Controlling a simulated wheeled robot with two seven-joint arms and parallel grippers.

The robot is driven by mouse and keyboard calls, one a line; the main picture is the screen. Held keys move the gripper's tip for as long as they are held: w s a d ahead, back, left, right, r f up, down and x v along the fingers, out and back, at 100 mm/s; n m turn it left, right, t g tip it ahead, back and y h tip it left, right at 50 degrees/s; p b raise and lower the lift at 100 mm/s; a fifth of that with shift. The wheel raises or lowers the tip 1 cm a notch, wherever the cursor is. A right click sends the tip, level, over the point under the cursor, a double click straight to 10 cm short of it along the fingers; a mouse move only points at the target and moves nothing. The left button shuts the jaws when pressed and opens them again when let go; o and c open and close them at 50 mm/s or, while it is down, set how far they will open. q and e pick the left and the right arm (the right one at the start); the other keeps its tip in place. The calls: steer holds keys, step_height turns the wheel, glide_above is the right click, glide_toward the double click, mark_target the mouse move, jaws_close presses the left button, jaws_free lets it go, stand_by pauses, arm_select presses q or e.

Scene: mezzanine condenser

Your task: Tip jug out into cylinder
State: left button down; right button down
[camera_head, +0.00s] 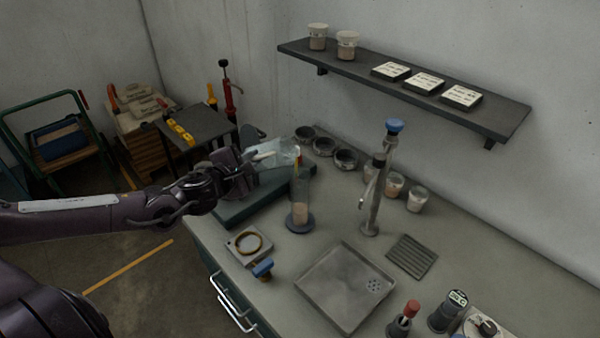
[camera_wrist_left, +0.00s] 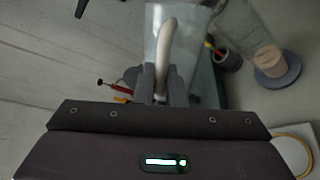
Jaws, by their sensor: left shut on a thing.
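The clear jug (camera_head: 280,152) is held up at the left of the cylinder's top, tilted over on its side with its mouth towards the cylinder. My left gripper (camera_head: 250,163) is shut on its pale handle. The handle (camera_wrist_left: 167,45) and clear jug wall (camera_wrist_left: 190,22) also show in the left wrist view. The clear cylinder (camera_head: 300,190) stands upright on a blue round base, with pale tan matter in its lower part. It shows at the right of the wrist view (camera_wrist_left: 248,28). I cannot tell whether anything is flowing from the jug. My right gripper is not in view.
A metal sink tray (camera_head: 330,290), a tap (camera_head: 372,195) and a ridged mat (camera_head: 412,257) lie right of the cylinder. Several dark bowls (camera_head: 324,146) stand behind it. A ring on a pale plate (camera_head: 246,240) sits in front. A wall shelf (camera_head: 400,80) hangs above.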

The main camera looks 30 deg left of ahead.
arm_select(q)
steer(key=shift+s+d+r, duration=0.1)
steer(key=shift+d+r, duration=0.05)
steer(key=shift+r, duration=0.05)
stand_by(0.4)
steer(key=shift+d+m, duration=0.1)
steer(key=shift+m, duration=0.2)
steer(key=shift+f, duration=0.1)
steer(key=shift+w, duration=0.2)
steer(key=shift+s+d+y+b, duration=0.15)
steer(key=shift+y+b, duration=0.15)
steer(key=shift+b, duration=0.1)
steer(key=shift+w+a, duration=0.2)
